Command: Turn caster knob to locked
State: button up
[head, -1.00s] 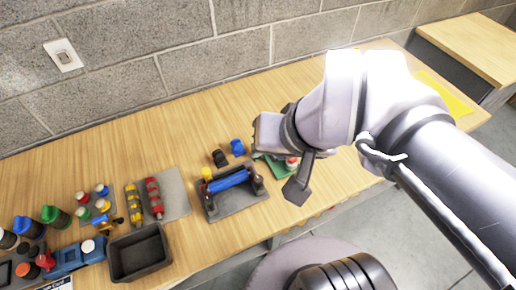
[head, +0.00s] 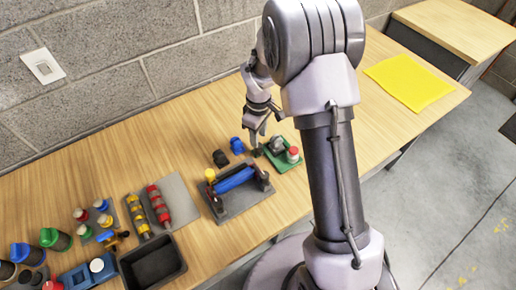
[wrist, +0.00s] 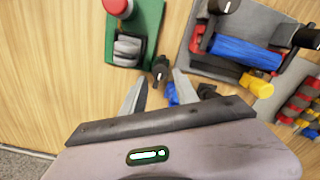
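A green plate (head: 286,160) near the table's front edge carries a grey caster-like wheel (head: 277,145) and a red-topped white cylinder (head: 293,154). In the wrist view, the wheel (wrist: 128,48) sits below the red top (wrist: 118,7). A small black knob (wrist: 160,68) with a pale mark stands at the plate's edge; it also shows in the head view (head: 257,152). My gripper (head: 257,135) points down above this knob. In the wrist view my gripper (wrist: 158,84) is open and empty, the knob lying just beyond and between its fingertips. I cannot tell whether they touch it.
A grey tray (head: 232,212) with a blue roller (head: 236,179) stands left of the plate. A black cap (head: 220,159) and a blue cap (head: 237,146) stand close behind. A yellow sheet (head: 410,82) lies right. Bare table lies between it and my arm.

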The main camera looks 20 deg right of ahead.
notch_tip(320, 180, down, 6)
jog(key=shift+f+b, duration=0.2)
jog(key=shift+b, duration=0.6)
grip_shut()
